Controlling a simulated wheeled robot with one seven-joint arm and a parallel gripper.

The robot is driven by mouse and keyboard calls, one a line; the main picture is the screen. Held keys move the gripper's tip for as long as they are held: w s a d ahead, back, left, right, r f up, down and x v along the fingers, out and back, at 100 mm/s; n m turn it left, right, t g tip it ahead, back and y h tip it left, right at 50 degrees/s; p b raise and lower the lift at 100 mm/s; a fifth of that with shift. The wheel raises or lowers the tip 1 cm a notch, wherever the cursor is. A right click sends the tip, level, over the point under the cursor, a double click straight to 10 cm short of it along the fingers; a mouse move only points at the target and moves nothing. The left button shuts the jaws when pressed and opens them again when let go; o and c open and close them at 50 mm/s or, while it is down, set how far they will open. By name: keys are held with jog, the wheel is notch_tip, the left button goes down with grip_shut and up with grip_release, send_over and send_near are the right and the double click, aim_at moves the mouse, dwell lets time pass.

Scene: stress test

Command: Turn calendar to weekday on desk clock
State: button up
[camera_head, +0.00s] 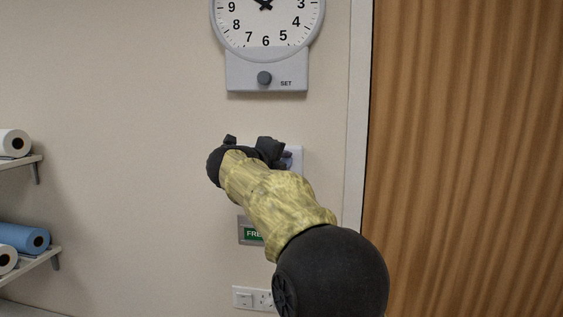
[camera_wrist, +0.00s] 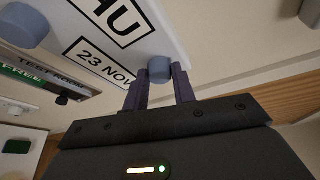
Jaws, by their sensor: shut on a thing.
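A wall calendar (camera_wrist: 150,42) with a white face shows large black letters ending in "HU", partly cut off, and "23 NOV" in a smaller box. It has a blue-grey knob (camera_wrist: 25,25) at the left of the wrist view and a second blue-grey knob (camera_wrist: 159,66) at its lower edge. My gripper (camera_wrist: 160,78) is shut on this second knob, one dark finger on each side. In the head view, my arm hides most of the calendar (camera_head: 296,157); only its right edge shows.
A round wall clock (camera_head: 266,25) with a dark SET knob (camera_head: 264,78) hangs above. A green "FREE" sign (camera_head: 253,234) and a socket plate (camera_head: 244,298) are below. A wooden door (camera_head: 465,150) stands right; shelves with rolls (camera_head: 20,238) are left.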

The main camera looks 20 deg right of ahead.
jog(key=shift+f, duration=0.1)
jog(key=o, duration=1)
jog(key=b+v, duration=0.4)
jog(key=v, duration=1.3)
jog(key=shift+r+b, duration=0.2)
jog(key=shift+b, duration=0.1)
jog(key=shift+a, duration=0.15)
